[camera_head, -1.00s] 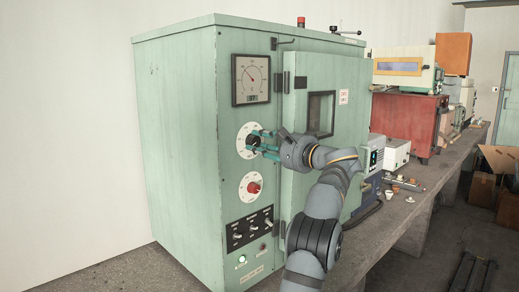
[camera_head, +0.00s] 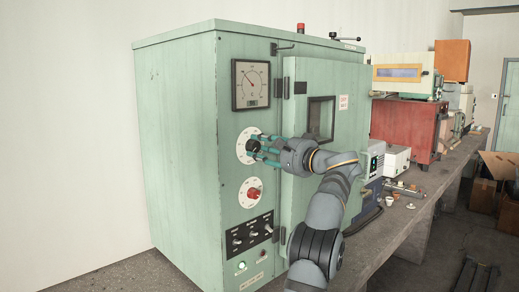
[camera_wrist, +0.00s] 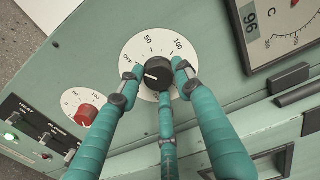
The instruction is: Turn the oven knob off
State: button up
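The oven is the tall pale green cabinet (camera_head: 180,140) on the bench. Its upper round white dial (camera_head: 241,146) carries a black knob (camera_wrist: 158,72), with OFF, 50 and 100 marked around it. The knob's white mark points left, near the OFF side. My three-fingered gripper (camera_head: 258,146) is at this dial, with its teal fingertips around the knob in the wrist view (camera_wrist: 160,75). Whether the side fingertips press on the knob or stand just off it I cannot tell. Below is a second dial with a red knob (camera_head: 254,193).
A square gauge (camera_head: 251,84) sits above the dials. A switch panel (camera_head: 250,232) with a lit green lamp (camera_head: 241,266) is below. A red cabinet (camera_head: 405,120) and small items stand further along the bench (camera_head: 400,222).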

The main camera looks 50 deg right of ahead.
jog(key=shift+o, duration=1.1)
jog(key=shift+s+d, duration=0.1)
jog(key=shift+d, duration=0.05)
jog(key=shift+o, duration=0.8)
jog(key=s+a, duration=0.2)
jog(key=s, duration=0.9)
jog(key=shift+s, duration=0.4)
jog(key=w, duration=0.4)
jog(key=w+d, duration=0.1)
jog(key=w, duration=0.7)
jog(key=shift+d, duration=0.4)
